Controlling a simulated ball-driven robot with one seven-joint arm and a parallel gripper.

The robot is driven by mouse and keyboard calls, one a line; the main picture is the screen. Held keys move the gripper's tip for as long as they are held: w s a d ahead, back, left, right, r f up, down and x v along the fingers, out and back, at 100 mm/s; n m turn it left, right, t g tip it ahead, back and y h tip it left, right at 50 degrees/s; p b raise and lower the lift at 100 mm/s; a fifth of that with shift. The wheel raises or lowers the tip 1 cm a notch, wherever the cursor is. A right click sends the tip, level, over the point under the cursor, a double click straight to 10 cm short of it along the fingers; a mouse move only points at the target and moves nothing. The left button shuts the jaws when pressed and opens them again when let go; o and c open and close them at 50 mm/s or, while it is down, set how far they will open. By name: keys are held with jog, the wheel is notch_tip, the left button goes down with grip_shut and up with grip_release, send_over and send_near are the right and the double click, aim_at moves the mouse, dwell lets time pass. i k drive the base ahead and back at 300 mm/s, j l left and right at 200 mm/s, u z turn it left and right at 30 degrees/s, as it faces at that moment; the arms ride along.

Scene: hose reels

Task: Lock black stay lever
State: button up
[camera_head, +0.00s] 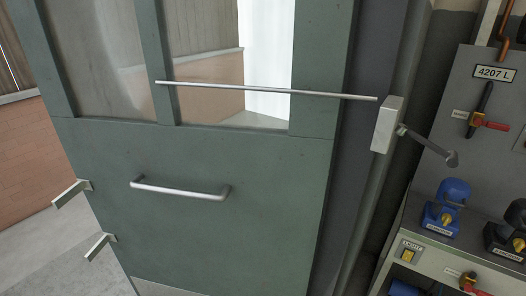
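A thin silver stay rod (270,91) runs across the green door (250,220). Its right end meets a pale metal box (387,126) on the door frame's post. A dark grey lever (427,144) with a rounded end sticks out from the box, sloping down to the right. It looks dark grey rather than clearly black. I cannot tell whether it is locked. My gripper is not in view.
The door has glass panes, a silver bar handle (180,189) and two brackets (70,194) at its left edge. Bare floor lies at lower left.

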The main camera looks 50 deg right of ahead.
aim_at(451, 156)
jog(key=z, duration=1.4)
